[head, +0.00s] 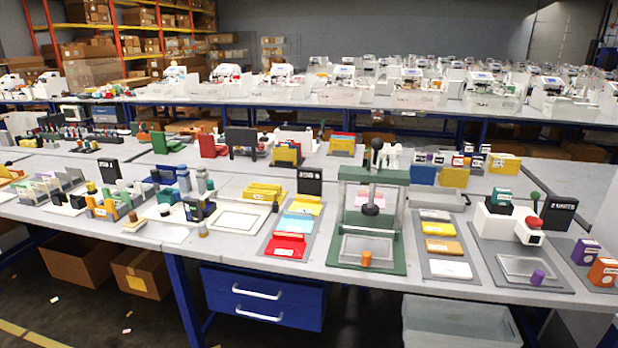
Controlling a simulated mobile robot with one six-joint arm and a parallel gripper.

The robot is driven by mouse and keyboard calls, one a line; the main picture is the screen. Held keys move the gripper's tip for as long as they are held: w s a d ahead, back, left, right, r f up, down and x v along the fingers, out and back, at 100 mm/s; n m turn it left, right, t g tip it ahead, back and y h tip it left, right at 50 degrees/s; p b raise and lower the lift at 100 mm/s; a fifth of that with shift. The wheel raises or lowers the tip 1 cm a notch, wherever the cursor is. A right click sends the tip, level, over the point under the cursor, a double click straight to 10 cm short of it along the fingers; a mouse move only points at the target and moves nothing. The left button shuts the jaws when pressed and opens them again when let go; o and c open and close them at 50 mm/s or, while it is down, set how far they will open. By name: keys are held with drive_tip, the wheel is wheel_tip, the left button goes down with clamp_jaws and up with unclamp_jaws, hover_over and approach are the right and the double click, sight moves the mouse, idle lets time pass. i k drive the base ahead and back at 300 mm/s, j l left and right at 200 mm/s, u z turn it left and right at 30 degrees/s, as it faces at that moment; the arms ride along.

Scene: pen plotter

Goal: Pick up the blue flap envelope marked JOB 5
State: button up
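A light blue flat item (299,227), likely the blue flap envelope, lies on a grey mat (268,238) near the front of the table. A yellow item (304,204) lies behind it and a red item (287,247) lies in front of it. A black sign (310,181) stands behind this mat. Its white lettering looks like JOB 5 but is too small to read surely. Any marking on the light blue item is too small to read. My gripper is not in view.
A green press (372,210) with a black-knobbed lever stands just right of the mat. A white tray (241,231) is to its left. A grey mat with several coloured packs (438,229) is right of the press. Blue drawers (262,296) hang below.

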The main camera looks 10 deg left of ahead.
sight(292, 221)
drive_tip(key=i+j+u, duration=0.25)
drive_tip(key=i+j, duration=0.2)
drive_tip(key=i+j+u, duration=0.25)
drive_tip(key=i+j, duration=0.2)
